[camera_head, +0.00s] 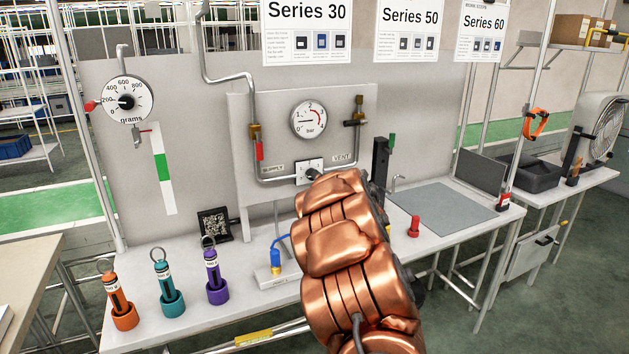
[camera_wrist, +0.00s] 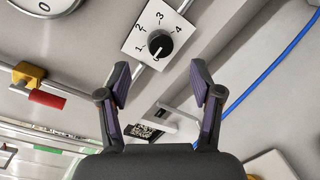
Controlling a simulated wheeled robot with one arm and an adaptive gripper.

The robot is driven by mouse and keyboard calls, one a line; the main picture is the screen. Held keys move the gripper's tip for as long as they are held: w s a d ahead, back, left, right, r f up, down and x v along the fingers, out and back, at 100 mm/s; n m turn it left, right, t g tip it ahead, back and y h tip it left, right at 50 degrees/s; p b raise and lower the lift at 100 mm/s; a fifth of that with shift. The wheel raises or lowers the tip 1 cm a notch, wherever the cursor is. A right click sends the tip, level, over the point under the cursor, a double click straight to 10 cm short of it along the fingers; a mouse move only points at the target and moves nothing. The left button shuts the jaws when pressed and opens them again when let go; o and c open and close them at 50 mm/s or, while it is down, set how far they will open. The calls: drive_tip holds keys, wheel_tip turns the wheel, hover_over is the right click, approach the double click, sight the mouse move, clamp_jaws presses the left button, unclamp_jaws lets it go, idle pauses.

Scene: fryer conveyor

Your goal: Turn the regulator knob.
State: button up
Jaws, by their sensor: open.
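The regulator knob is a black round knob (camera_wrist: 159,44) on a white square dial plate (camera_wrist: 148,24) marked with numbers, mounted on the grey panel. In the wrist view it sits just beyond and between my gripper's fingertips (camera_wrist: 159,85). My gripper is open and empty, with a gap between it and the knob. In the head view the dial plate (camera_head: 309,169) shows at the panel's bottom, below the pressure gauge (camera_head: 309,119). My copper-coloured arm covers the gripper there and reaches close to the plate's lower edge.
A valve with a red handle (camera_head: 259,151) is left of the dial, and another valve (camera_head: 356,122) is at the right. A pipe runs behind the dial plate. On the bench (camera_head: 240,290) stand orange, teal and purple tools in holders. A blue hose (camera_wrist: 273,66) passes right of my gripper.

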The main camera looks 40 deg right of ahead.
drive_tip(key=w+d+f+n+t+y+p, duration=0.1)
drive_tip(key=w+d+n+p, duration=0.1)
drive_tip(key=w, duration=0.5)
drive_tip(key=shift+w+d+n, duration=0.25)
drive_tip(key=shift+d+n, duration=0.05)
drive_tip(key=shift+d, duration=0.25)
drive_tip(key=shift+f, duration=0.1)
drive_tip(key=shift+c, duration=0.2)
